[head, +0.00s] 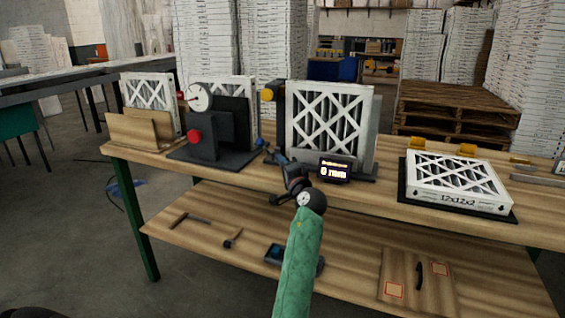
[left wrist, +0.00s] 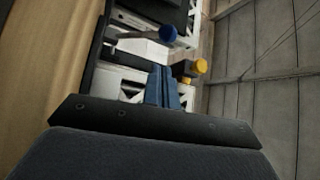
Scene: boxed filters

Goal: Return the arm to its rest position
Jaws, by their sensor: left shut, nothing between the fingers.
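My left arm in its green sleeve reaches up from the bottom middle of the head view. My left gripper (head: 268,152) is over the front part of the workbench (head: 375,200), between the dark gauge fixture (head: 205,135) and the upright boxed filter (head: 322,125). Its two blue fingers lie together in the left wrist view (left wrist: 163,88), with nothing between them. A small display (head: 335,169) reading 0 mm stands just right of the gripper. My right gripper is not in view.
A flat filter (head: 458,180) marked 12x12x2 lies on a black base at right. Another filter (head: 150,100) stands in a wooden holder (head: 137,131) at left. The lower shelf (head: 345,235) carries tools and a board. Pallets (head: 460,110) and stacked boxes stand behind.

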